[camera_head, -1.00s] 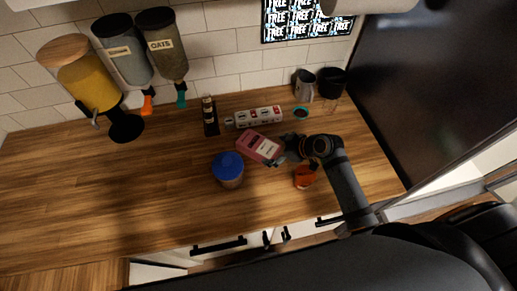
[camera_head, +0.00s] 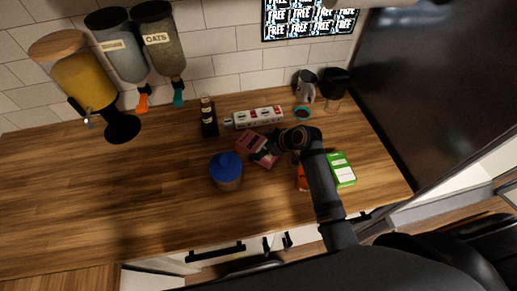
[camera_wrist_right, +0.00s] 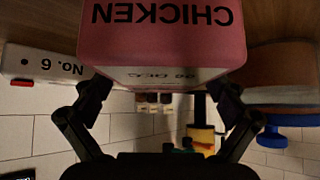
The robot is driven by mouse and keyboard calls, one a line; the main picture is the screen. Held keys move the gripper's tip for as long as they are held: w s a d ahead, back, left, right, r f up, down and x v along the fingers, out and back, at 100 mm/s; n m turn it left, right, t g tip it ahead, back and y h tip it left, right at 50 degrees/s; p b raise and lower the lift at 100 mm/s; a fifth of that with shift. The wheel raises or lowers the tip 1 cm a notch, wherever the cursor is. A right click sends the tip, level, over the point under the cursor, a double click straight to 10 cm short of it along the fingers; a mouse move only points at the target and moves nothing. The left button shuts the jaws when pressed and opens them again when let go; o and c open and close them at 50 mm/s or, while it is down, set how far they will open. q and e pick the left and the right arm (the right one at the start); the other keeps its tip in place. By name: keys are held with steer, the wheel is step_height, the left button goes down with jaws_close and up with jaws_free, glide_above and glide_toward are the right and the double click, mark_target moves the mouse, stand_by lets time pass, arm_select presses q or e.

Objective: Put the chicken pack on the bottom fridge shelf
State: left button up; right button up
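The pink chicken pack (camera_head: 249,142) lies on the wooden counter; its "CHICKEN" face (camera_wrist_right: 165,30) fills the top middle of the right wrist view, upside down. My right gripper (camera_head: 262,153) is at the pack's right side in the head view and partly covers it. In the right wrist view its spread fingers (camera_wrist_right: 162,95) stand one at each side of the pack's near end. I see no clear clamping contact. My left gripper is not in view. No fridge shelf can be made out.
A blue-lidded jar (camera_head: 226,170) stands close to the pack's lower left. A white "No. 6" box (camera_head: 258,117) and dark bottle (camera_head: 208,117) stand behind. A green pack (camera_head: 342,170) and an orange item (camera_head: 302,180) lie by my arm. The counter's left is clear.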

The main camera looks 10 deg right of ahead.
steer(key=c, duration=1.4)
steer(key=shift+w+r+b, duration=0.15)
steer(key=shift+r+b, duration=0.25)
steer(key=shift+r, duration=0.1)
steer(key=s+r, duration=0.1)
steer(key=r, duration=0.1)
steer(key=s+r+b, duration=0.1)
steer(key=s+r, duration=0.1)
steer(key=r, duration=0.1)
steer(key=s+r+b, duration=0.1)
steer(key=r, duration=0.1)
steer(key=shift+s+r, duration=0.25)
steer(key=shift+s, duration=0.1)
steer(key=s+r+p, duration=0.1)
steer(key=s, duration=0.2)
steer(key=s+r+p, duration=0.1)
steer(key=s+r, duration=0.1)
steer(key=s, duration=0.1)
steer(key=s+r+p, duration=0.1)
steer(key=s, duration=0.2)
steer(key=shift+s+d+r+p, duration=0.25)
steer(key=shift+p, duration=0.15)
